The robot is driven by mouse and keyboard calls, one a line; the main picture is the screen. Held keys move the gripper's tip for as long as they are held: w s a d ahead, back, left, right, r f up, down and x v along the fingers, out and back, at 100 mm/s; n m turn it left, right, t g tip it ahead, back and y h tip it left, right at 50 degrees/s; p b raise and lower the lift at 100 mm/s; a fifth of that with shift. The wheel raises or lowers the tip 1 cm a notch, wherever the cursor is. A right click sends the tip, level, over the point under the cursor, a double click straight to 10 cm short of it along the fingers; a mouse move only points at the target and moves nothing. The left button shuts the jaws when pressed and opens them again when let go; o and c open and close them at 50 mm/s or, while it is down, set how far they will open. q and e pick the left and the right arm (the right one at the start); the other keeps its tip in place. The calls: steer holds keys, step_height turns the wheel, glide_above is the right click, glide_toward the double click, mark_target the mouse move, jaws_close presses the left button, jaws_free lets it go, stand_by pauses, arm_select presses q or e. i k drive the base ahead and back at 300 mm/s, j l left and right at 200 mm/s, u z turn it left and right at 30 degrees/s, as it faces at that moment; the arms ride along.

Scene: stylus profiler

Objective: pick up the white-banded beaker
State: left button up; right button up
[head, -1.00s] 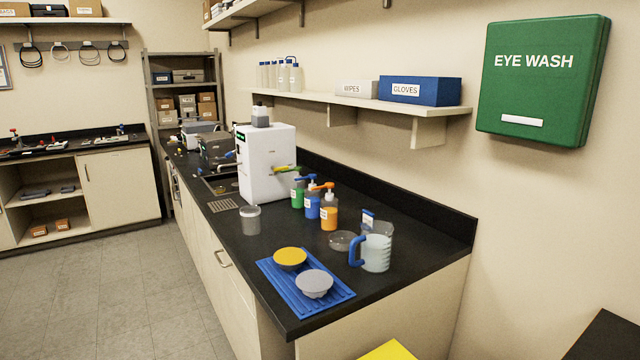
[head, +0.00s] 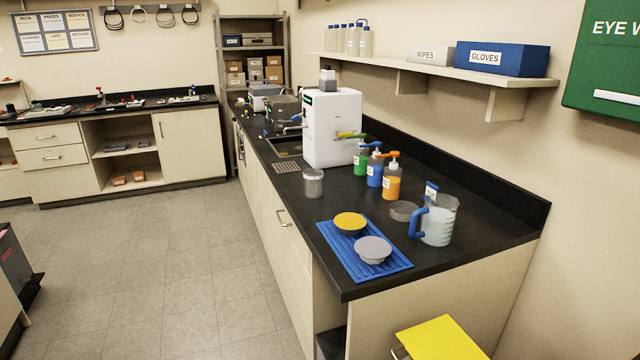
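A small greyish see-through beaker (head: 313,183) with a pale band near its top stands upright on the black counter (head: 290,215), in front of the white machine and near the counter's front edge. It is the only cup-like vessel with a pale band that I can make out, though the band is small at this distance. Neither of my grippers shows in the head view.
A white machine (head: 333,125) stands behind the beaker. To the right are green, blue and orange pump bottles (head: 392,186), a glass dish (head: 404,211) and a blue-handled jug (head: 437,229). A blue mat (head: 400,265) holds two bowls. Floor (head: 200,270) left is clear.

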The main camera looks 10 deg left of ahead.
mark_target(313, 177)
steer(key=i+j+z, duration=0.15)
steer(key=j, duration=0.3)
steer(key=i+j+z, duration=0.15)
steer(key=j, duration=0.3)
steer(key=i+j+z, duration=0.15)
steer(key=j, duration=0.35)
steer(key=i+j+z, duration=0.2)
steer(key=j, duration=0.3)
steer(key=k, duration=0.1)
